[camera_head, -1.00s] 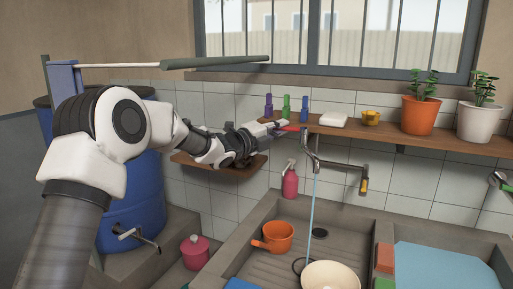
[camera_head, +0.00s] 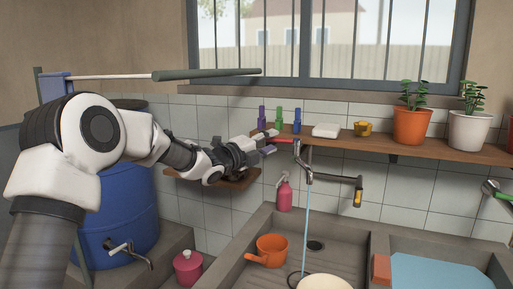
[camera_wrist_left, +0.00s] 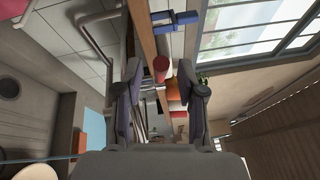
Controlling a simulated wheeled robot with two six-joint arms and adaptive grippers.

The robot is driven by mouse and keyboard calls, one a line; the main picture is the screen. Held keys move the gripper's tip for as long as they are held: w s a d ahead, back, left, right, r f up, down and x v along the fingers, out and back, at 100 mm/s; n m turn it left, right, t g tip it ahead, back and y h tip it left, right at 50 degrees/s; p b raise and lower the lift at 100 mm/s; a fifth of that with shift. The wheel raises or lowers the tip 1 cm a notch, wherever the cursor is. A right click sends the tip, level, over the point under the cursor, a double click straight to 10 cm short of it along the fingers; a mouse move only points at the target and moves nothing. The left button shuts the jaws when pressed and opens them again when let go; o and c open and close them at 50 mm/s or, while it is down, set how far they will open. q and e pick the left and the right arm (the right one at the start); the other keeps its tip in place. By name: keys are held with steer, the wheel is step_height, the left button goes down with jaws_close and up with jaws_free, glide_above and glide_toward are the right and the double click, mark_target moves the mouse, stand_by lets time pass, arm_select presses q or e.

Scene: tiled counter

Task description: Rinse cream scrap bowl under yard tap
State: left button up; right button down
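The cream bowl (camera_head: 325,283) is at the bottom edge of the head view, mostly cut off, in the sink (camera_head: 345,247). The metal tap (camera_head: 304,172) on the wall has a red handle (camera_head: 282,140). A thin blue water stream (camera_head: 307,215) falls from it beside or into the bowl; I cannot tell which. My left gripper (camera_head: 266,142) is at the red handle. In the left wrist view my left gripper (camera_wrist_left: 159,66) is open, and the red handle's end (camera_wrist_left: 161,68) shows between its fingertips, with gaps either side. My right gripper is out of view.
A blue barrel (camera_head: 120,215) stands left.

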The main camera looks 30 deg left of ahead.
arm_select(q)
steer(key=v, duration=1)
steer(key=shift+s, duration=0.15)
